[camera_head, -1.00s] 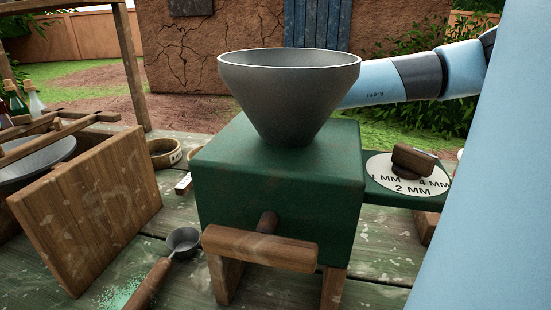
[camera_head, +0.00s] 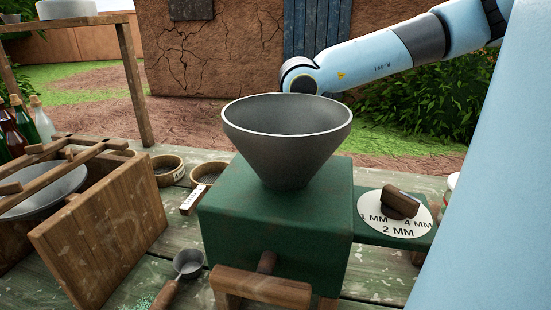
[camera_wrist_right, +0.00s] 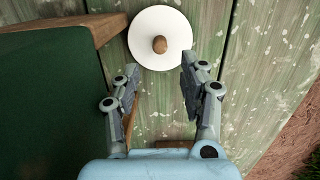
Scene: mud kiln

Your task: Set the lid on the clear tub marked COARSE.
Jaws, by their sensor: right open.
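A round white lid (camera_wrist_right: 150,25) with a brown wooden knob (camera_wrist_right: 160,45) shows in the right wrist view, above the green plank table. I cannot tell from above whether it rests on the table or on something else. My right gripper (camera_wrist_right: 162,72) is open and empty, its fingers pointing toward the lid's near edge. In the head view this gripper is hidden behind the grinder's hopper; only my right arm shows. I see no tub marked COARSE that I can read. My left gripper is not in view.
The green grinder (camera_head: 275,220) with its grey hopper (camera_head: 285,145) fills the middle. A dial (camera_head: 395,225) marked in MM sits at its right. A wooden box (camera_head: 100,235), a metal scoop (camera_head: 187,263) and small bowls (camera_head: 168,170) stand left. A partly hidden white object (camera_head: 452,185) is at right.

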